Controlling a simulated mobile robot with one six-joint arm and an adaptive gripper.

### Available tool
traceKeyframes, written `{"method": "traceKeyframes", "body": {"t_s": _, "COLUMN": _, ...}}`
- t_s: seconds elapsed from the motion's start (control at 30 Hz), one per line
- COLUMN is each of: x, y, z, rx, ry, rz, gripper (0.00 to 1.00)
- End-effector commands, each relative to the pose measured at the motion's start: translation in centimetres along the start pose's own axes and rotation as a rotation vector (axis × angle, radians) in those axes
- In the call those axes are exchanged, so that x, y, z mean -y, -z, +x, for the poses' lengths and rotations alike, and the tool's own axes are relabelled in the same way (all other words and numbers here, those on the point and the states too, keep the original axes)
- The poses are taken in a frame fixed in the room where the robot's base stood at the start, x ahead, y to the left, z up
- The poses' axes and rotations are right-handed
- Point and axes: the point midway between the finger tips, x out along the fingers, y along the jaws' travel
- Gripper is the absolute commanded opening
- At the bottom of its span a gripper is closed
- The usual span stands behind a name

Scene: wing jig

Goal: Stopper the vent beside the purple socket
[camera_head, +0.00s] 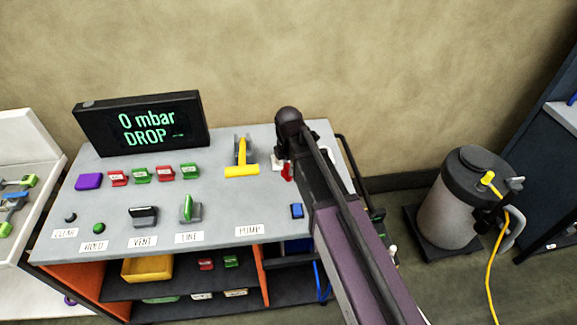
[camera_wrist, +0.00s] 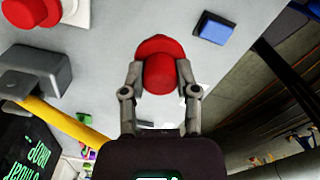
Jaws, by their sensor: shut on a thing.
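My gripper (camera_wrist: 160,72) is shut on a red stopper (camera_wrist: 158,50), a rounded piece with a wider flange, held between the two fingertips over the grey bench top. In the head view my arm hides most of the gripper, and a bit of red (camera_head: 287,171) shows beside it, which may be the held piece. The purple socket (camera_head: 88,181) sits at the left of the grey bench (camera_head: 222,205), in a row with red and green blocks. I cannot make out a vent opening beside it. Whether the stopper touches the bench is unclear.
A display (camera_head: 140,124) reads "0 mbar DROP". A yellow lever (camera_head: 241,160) stands between the socket row and my arm. Labelled controls, including a green lever (camera_head: 187,208), line the front. A blue block (camera_head: 297,211) is near my arm. A canister (camera_head: 460,205) stands at right.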

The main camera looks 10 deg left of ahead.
Motion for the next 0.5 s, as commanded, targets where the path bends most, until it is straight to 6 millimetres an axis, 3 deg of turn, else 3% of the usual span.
{"method": "traceKeyframes", "body": {"t_s": 0.5, "x": 0.00, "y": -0.02, "z": -0.81, "rx": 0.000, "ry": 0.000, "rz": 0.000, "gripper": 0.00}}
